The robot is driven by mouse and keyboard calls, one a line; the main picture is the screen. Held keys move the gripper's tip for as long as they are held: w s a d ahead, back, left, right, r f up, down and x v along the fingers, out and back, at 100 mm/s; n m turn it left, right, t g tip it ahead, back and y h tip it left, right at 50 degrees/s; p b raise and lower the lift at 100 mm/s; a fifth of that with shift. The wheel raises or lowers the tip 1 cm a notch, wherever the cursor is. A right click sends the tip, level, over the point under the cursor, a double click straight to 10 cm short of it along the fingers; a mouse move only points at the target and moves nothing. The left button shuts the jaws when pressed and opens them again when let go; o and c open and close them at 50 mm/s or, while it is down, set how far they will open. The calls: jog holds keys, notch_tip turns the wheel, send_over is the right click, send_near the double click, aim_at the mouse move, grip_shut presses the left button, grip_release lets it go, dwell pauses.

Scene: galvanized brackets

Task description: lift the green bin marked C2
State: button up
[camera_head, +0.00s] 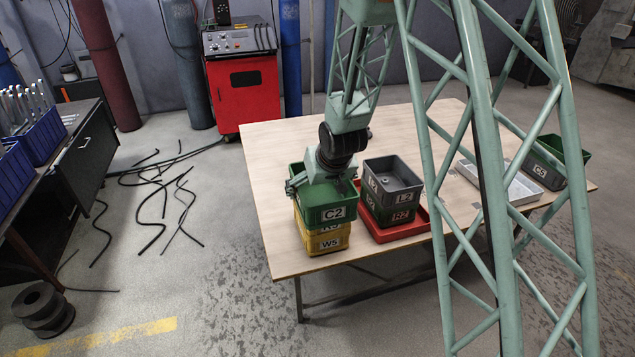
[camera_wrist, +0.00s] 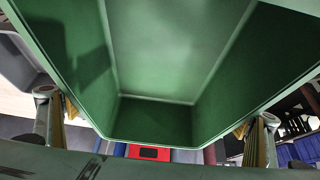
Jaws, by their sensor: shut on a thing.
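The green bin marked C2 (camera_head: 325,213) is at the top of a stack at the table's left front corner. It hides the upper part of a yellow bin (camera_head: 329,228) whose label is partly covered; a yellow bin marked W5 (camera_head: 331,245) is below that. I cannot tell whether C2 touches the bin under it. My gripper (camera_head: 321,181) points down at C2 and is shut on it. In the wrist view the bin's empty green inside (camera_wrist: 155,120) fills the middle, with my fingers at its left and right sides.
Beside the stack, a grey bin marked L2 (camera_head: 392,190) sits on a dark green bin marked R2 (camera_head: 400,214) in a red tray (camera_head: 405,234). A grey tray (camera_head: 500,180) and a bin marked C5 (camera_head: 543,172) stand right. The wooden table's (camera_head: 285,145) back left is clear.

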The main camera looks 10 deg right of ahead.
aim_at(319, 202)
jog(key=s, duration=0.2)
jog(key=s+a, duration=0.1)
jog(key=s, duration=0.4)
jog(key=shift+s+a+r, duration=0.25)
jog(key=shift+r, duration=0.1)
dwell(0.4)
